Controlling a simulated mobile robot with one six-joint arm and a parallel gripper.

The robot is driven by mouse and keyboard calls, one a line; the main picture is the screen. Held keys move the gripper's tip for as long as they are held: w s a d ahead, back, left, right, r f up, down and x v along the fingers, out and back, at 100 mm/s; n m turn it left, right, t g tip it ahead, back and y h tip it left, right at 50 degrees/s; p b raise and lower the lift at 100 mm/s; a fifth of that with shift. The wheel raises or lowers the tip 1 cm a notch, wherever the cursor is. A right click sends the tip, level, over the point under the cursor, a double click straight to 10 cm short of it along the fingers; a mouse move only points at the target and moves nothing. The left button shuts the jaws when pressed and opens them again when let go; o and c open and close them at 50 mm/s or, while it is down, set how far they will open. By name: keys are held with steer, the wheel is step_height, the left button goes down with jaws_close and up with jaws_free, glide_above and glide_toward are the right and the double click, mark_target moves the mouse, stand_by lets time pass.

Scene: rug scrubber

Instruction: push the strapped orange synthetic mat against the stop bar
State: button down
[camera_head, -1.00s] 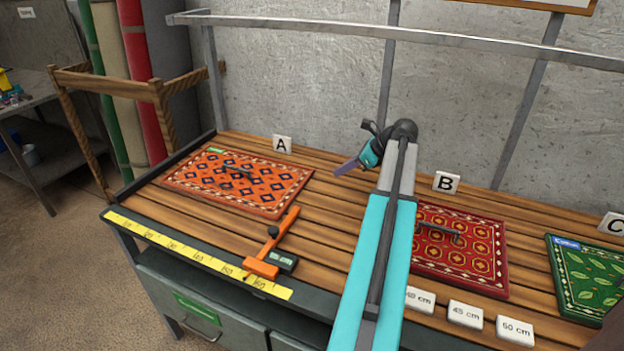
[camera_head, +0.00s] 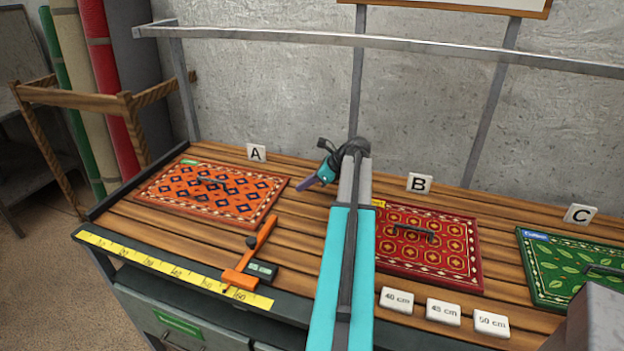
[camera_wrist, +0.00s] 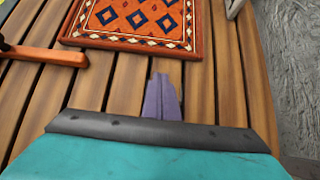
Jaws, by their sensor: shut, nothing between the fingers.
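The orange mat (camera_head: 232,205) with dark diamonds lies flat on the slatted bench at the left, by the A sign. It has a dark strap handle (camera_head: 212,181) on top and a small green label at its far left corner. A dark raised edge (camera_head: 140,187) runs along the bench's left end; a narrow strip of wood shows between it and the mat. My gripper (camera_head: 305,184) is to the right of the mat, apart from it, shut and empty. In the wrist view the purple fingers (camera_wrist: 161,98) point at the mat's near edge (camera_wrist: 130,44) across bare slats.
A red mat (camera_head: 440,245) and a green mat (camera_head: 570,265) lie to the right. White length blocks (camera_head: 443,312) stand at the front. A metal rail (camera_head: 380,42) spans above.

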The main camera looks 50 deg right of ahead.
mark_target(274, 189)
steer(key=w, duration=0.1)
steer(key=w+a+f+p, duration=0.1)
steer(key=w, duration=0.1)
steer(key=w+f, duration=0.1)
steer(key=shift+w+a, duration=0.2)
steer(key=shift+w, duration=0.15)
steer(key=shift+w+a+f+p, duration=0.1)
steer(key=shift+w+p, duration=0.1)
steer(key=shift+w, duration=0.15)
steer(key=shift+w+a+p, duration=0.1)
steer(key=shift+w+p, duration=0.05)
steer(key=shift+w, duration=0.3)
steer(key=shift+w+a+p, duration=0.35)
steer(key=shift+w+p, duration=0.1)
steer(key=shift+w, duration=0.45)
steer(key=shift+w+a+p, duration=0.3)
steer(key=shift+w+p, duration=0.15)
steer(key=shift+w, duration=0.4)
steer(key=shift+s+d+p, duration=0.1)
steer(key=shift+s+p, duration=0.25)
steer(key=shift+s, duration=0.2)
steer(key=s, duration=0.1)
steer(key=s+d, duration=0.1)
steer(key=s, duration=0.1)
steer(key=shift+s+d+r, duration=0.15)
steer(key=shift+s+r, duration=0.15)
steer(key=shift+s, duration=0.1)
steer(key=b+v, duration=0.1)
steer(key=v, duration=0.8)
steer(key=shift+b, duration=0.35)
